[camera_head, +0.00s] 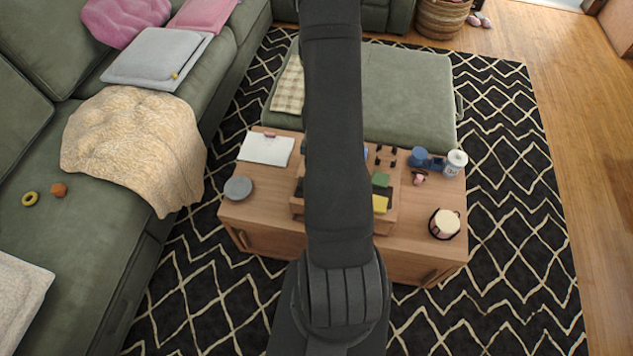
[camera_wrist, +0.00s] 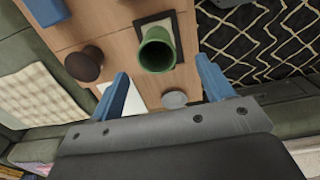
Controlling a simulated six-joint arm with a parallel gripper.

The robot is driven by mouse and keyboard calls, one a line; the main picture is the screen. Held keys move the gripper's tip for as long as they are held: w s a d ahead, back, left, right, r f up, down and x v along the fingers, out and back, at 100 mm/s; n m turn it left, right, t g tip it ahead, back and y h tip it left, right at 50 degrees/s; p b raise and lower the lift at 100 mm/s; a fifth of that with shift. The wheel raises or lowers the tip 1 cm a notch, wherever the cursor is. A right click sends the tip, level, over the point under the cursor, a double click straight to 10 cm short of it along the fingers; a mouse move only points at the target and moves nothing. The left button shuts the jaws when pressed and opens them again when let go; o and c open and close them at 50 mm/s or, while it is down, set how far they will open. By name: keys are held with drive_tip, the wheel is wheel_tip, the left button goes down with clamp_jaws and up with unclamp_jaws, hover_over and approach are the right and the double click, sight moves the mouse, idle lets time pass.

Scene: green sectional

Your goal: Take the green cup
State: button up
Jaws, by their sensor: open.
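The green cup (camera_wrist: 157,50) shows in the wrist view, its round open mouth facing the camera. It stands on or over a dark-edged square with a pale middle (camera_wrist: 168,22) on the wooden table. My gripper (camera_wrist: 161,66) is open, with one blue finger on each side below the cup in the picture. The fingers look empty, and I see no contact with the cup. In the head view my arm covers the middle of the table, and I cannot make out the cup or my gripper there.
The wooden table (camera_head: 268,208) also holds a grey disc (camera_head: 238,188), a white sheet (camera_head: 266,149), a blue object (camera_head: 425,160), a white cylinder (camera_head: 456,162) and a cream-topped round container (camera_head: 444,223). A dark brown round object (camera_wrist: 84,64) stands left of the cup in the wrist view.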

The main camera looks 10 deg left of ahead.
drive_tip(key=shift+w+a+f, duration=0.1)
drive_tip(key=shift+w+f, duration=0.05)
drive_tip(key=shift+f, duration=2.15)
drive_tip(key=shift+w+a+f, duration=0.1)
drive_tip(key=shift+f, duration=2.2)
drive_tip(key=c, duration=1)
